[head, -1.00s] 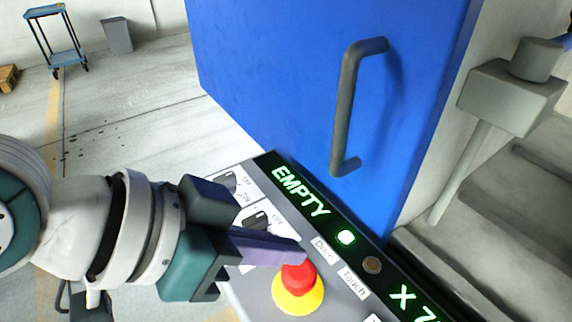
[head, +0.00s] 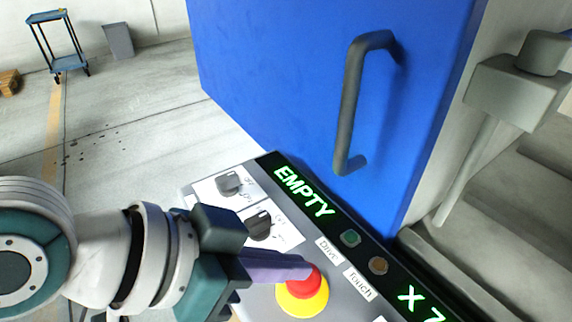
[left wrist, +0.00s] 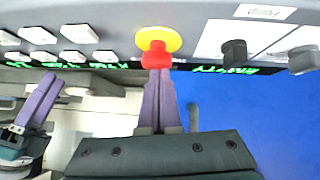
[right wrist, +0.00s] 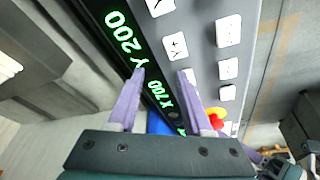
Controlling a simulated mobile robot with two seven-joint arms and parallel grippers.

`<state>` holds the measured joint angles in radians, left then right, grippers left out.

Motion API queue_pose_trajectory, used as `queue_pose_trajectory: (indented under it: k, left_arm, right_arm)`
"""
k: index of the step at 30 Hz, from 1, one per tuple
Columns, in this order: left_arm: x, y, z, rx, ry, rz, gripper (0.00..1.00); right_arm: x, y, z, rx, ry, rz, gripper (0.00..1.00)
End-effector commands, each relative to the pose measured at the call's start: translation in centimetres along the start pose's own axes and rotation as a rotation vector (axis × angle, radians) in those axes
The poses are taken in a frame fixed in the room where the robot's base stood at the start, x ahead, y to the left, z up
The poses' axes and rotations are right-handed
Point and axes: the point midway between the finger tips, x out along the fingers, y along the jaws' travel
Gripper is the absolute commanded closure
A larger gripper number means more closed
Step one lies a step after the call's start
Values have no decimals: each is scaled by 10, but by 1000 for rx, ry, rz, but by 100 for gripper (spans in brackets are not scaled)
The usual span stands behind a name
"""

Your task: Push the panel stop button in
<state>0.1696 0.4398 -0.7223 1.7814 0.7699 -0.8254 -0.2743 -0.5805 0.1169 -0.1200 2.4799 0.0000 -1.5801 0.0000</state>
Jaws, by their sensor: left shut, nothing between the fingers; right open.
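The panel stop button is a red mushroom head (head: 314,284) on a yellow round base (head: 300,304), on the grey sloping control panel (head: 257,278). My left gripper (head: 309,270) is shut and empty. Its purple fingertips touch or nearly touch the red head in the head view. In the left wrist view the tips lie against the red head (left wrist: 155,58) and cover part of it. How deep the head sits cannot be told. My right gripper (right wrist: 162,74) is open and empty over the keyed end of the panel; its fingers also show in the left wrist view (left wrist: 40,102).
A dull green lamp (head: 350,238) is by the Drive label. A blue door with a dark handle (head: 352,110) stands behind. White keys (right wrist: 228,32) line the panel's other end.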

Motion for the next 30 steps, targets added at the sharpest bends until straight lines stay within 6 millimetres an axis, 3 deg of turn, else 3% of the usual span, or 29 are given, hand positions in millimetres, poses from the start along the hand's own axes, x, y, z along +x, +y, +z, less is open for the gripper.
queue_pose_trajectory:
  k: [1,4,11,15,16,24,30]
  left_arm:
    - [4,0,17,-1,-41,-1,100]
    - [3,0,16,-1,-43,-1,100]
    - [-15,4,-9,-1,-32,-3,100]
    - [-33,7,-37,-2,-12,-7,100]
    - [-38,5,-30,-1,-14,-9,100]
    - [-97,5,-31,-1,-9,-9,100]
    - [-120,5,-32,-4,-5,-8,100]
  right_arm:
    - [2,0,1,0,0,0,50]
    - [1,0,0,0,0,0,50]
    - [-28,2,-9,-2,0,2,50]
    - [-55,3,-18,-3,0,3,50]
    - [-50,2,-16,-4,2,2,50]
    - [-57,3,-18,-5,1,4,50]
    - [-58,3,-19,-5,0,4,50]
